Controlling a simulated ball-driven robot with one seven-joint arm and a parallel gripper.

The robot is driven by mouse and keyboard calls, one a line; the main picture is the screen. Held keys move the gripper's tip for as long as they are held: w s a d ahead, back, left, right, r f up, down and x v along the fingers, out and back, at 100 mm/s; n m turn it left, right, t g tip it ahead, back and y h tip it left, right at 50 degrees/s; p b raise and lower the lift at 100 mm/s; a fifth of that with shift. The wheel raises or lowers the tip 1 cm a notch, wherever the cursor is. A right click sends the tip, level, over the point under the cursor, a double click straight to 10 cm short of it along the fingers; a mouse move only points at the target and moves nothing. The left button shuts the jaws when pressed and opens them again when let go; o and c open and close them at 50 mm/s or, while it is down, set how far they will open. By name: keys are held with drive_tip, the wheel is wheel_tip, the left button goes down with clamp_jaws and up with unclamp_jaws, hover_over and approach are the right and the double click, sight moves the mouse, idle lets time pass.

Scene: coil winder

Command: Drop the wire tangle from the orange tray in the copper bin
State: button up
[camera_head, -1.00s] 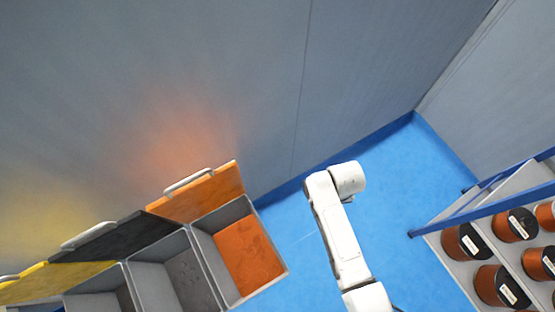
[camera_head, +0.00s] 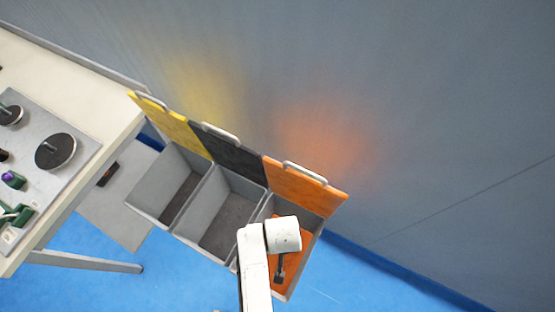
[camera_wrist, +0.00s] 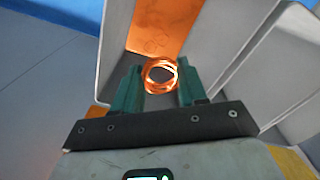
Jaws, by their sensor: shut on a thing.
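The wire tangle (camera_wrist: 160,88) is a small loop of shiny copper wire. In the wrist view it sits between the green fingers of my gripper (camera_wrist: 160,68), which is shut on it. The copper bin is the grey bin with the raised orange lid (camera_head: 305,187) and an orange floor (camera_head: 304,254), at the right end of the row. In the wrist view the tangle appears in front of the bin's orange floor (camera_wrist: 163,22). In the head view my arm hangs over this bin and hides part of it; the tangle cannot be made out there. The orange tray is not in view.
Left of the copper bin stand a bin with a black lid (camera_head: 233,155) and one with a yellow lid (camera_head: 172,126). A white bench (camera_head: 85,85) with a spool machine is at the far left. A grey wall rises behind the bins. Blue floor is clear in front.

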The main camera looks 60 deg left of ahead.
wheel_tip(320, 180, down, 6)
drive_tip(key=b, duration=0.5)
drive_tip(key=shift+b, duration=0.35)
drive_tip(key=o, duration=1.1)
drive_tip(key=shift+r, duration=0.15)
wheel_tip(320, 180, up, 11)
drive_tip(key=shift+f+p, duration=0.2)
drive_tip(key=shift+p, duration=0.35)
